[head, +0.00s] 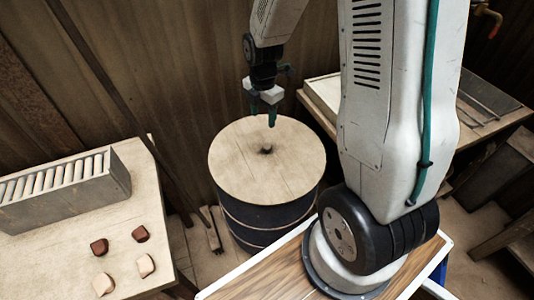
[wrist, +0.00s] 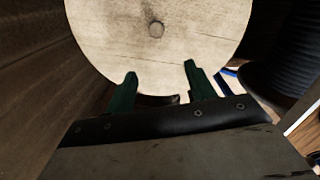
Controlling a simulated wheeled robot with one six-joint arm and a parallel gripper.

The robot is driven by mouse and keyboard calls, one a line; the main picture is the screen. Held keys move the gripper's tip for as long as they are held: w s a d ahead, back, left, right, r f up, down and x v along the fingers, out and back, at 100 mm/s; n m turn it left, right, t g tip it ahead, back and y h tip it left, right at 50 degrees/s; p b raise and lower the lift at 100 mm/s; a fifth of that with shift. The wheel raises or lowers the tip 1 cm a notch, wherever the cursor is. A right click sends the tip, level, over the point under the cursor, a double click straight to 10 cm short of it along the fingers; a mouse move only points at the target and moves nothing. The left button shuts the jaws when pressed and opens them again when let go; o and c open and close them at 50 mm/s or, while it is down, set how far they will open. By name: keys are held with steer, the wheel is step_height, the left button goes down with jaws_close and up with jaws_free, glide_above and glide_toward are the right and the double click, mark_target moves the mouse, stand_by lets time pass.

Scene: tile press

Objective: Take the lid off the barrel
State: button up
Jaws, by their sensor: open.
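The barrel (head: 258,222) is dark with pale hoops and stands on the floor in the middle of the head view. Its round, pale wooden lid (head: 237,157) lies on top and covers it. A small dark knob (head: 266,150) sits at the lid's centre. The lid (wrist: 190,45) and its knob (wrist: 156,29) also show in the wrist view. My gripper (head: 264,117) is above the far part of the lid, open and empty. Its two green fingers (wrist: 157,80) show apart in the wrist view, with the knob beyond their tips.
A table (head: 140,185) at the left bears a grey rack (head: 65,190) of pale tiles and several small brown and tan pieces. A wooden wall (head: 170,60) rises behind the barrel. A bench (head: 315,112) with a pale tray stands at the right back.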

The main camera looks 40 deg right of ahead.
mark_target(267, 146)
steer(key=f+n, duration=0.1)
steer(key=f, duration=0.2)
steer(key=w+d+f+n, duration=0.1)
steer(key=f+n, duration=0.1)
steer(key=d+f+n, duration=0.1)
steer(key=f, duration=0.2)
steer(key=shift+w+d+f+n, duration=0.15)
steer(key=shift+w+f+n, duration=0.15)
steer(key=shift+w, duration=0.1)
steer(key=f, duration=0.8)
steer(key=shift+s, duration=0.4)
steer(key=shift+c, duration=0.3)
jaws_close()
steer(key=shift+r, duration=0.2)
